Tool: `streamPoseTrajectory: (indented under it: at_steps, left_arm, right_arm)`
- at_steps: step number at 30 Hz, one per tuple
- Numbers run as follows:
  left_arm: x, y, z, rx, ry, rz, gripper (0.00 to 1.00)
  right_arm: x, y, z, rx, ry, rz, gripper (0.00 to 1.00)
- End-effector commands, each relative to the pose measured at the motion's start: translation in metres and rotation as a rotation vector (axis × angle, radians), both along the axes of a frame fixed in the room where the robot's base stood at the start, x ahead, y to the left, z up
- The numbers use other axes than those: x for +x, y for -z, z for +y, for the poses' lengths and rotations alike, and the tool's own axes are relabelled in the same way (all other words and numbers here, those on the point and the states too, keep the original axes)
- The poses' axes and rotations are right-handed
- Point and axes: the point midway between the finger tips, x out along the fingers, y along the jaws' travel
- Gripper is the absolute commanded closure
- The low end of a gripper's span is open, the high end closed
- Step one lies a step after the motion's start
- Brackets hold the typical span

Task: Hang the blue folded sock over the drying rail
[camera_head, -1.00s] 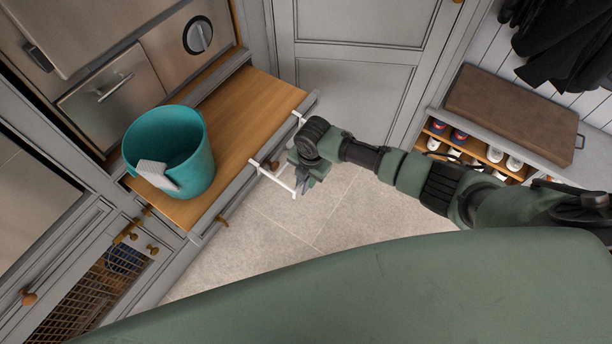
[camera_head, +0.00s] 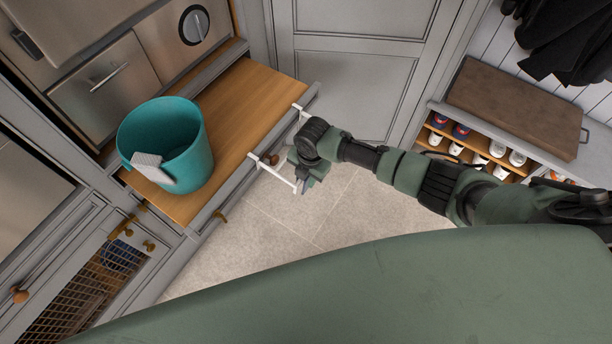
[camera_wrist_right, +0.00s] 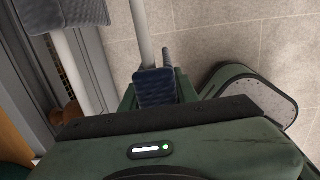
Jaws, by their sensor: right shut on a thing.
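The white drying rail (camera_head: 278,174) sticks out from the front of the wooden-topped bench. My right gripper (camera_head: 306,178) is at the rail's outer end, and its arm and hand hide part of the rail. In the right wrist view, the gripper (camera_wrist_right: 157,98) is shut on the dark blue folded sock (camera_wrist_right: 155,88). The sock lies against a white bar of the rail (camera_wrist_right: 142,35); whether it is draped over the bar or only in front of it, I cannot tell. The sock cannot be made out in the head view. My left gripper is not in view.
A teal bucket (camera_head: 185,135) with a pale grey cloth (camera_head: 152,168) over its rim stands on the bench top (camera_head: 235,105). A shoe bench (camera_head: 515,105) stands right; floor below is clear.

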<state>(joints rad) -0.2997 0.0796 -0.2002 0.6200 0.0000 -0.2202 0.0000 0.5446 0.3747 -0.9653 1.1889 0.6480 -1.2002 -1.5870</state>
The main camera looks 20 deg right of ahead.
Motion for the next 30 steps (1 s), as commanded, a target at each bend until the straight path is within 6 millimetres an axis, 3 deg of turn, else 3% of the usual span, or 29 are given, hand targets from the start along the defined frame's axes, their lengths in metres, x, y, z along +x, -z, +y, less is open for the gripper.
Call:
streamPoseTrajectory:
  at_steps: [5, 6, 8, 20, 30]
  left_arm:
    - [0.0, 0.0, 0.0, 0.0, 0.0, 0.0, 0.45]
    - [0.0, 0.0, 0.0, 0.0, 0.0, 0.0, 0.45]
    - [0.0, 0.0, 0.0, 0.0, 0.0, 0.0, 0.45]
    - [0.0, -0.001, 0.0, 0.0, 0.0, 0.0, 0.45]
    - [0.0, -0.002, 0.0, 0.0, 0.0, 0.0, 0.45]
  right_arm:
    - [-0.001, 0.001, -0.001, -0.002, 0.0, 0.003, 1.0]
    - [-0.001, 0.001, -0.001, -0.002, 0.0, 0.003, 0.59]
    - [-0.001, 0.001, -0.001, -0.002, 0.0, 0.002, 0.45]
    - [0.0, -0.005, -0.001, 0.001, 0.0, -0.001, 0.45]
    - [-0.005, -0.056, -0.003, 0.0, -0.001, -0.002, 0.45]
